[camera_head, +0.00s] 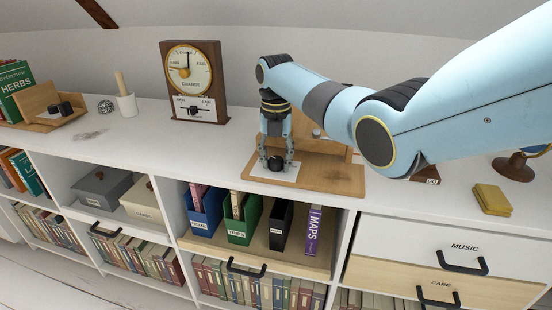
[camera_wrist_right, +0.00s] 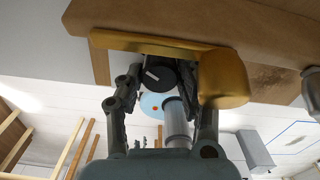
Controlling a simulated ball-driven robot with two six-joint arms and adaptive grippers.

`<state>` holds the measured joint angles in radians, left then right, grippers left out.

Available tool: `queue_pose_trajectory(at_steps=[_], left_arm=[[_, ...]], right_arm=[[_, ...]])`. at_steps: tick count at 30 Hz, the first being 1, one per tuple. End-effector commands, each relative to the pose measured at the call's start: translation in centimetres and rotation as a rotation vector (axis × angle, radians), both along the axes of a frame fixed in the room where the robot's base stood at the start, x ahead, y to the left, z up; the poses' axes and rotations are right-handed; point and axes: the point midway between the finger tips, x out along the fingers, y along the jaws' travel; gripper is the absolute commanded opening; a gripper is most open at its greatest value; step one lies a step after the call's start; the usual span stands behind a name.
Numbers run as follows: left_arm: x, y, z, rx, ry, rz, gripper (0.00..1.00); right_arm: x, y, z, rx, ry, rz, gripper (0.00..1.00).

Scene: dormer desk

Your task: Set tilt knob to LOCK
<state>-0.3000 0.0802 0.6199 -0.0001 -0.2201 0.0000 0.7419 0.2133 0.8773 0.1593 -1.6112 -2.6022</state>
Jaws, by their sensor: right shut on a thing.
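My right gripper (camera_head: 276,158) reaches down from above at the middle of the desk. Its fingers are closed around a small black knob (camera_head: 275,164), on a white plate (camera_head: 285,173) at the left of a flat wooden board (camera_head: 335,180). In the right wrist view the dark round knob (camera_wrist_right: 158,77) sits between the fingers and bears a short pale mark. I cannot read any LOCK label, and the knob's setting is unclear. My left gripper is not in view.
A wooden clock (camera_head: 193,84) with a slider panel stands behind at the left. A white cup (camera_head: 127,104) and a wooden stand (camera_head: 42,112) are farther left. The desk between clock and board is clear.

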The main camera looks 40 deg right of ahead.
Motion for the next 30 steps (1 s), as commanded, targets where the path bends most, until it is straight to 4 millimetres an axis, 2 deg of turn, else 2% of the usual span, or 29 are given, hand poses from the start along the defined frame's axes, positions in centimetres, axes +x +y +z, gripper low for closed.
queue_pose_trajectory(at_steps=[7,14,30], left_arm=[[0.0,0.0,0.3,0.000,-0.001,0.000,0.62],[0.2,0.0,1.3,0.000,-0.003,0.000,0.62],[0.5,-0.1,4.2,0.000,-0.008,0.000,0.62]], right_arm=[[0.0,0.0,0.1,0.000,0.000,-0.020,0.04],[0.0,0.0,0.3,0.000,0.000,-0.124,0.04],[0.1,0.1,0.3,0.000,-0.001,-0.611,0.04]])
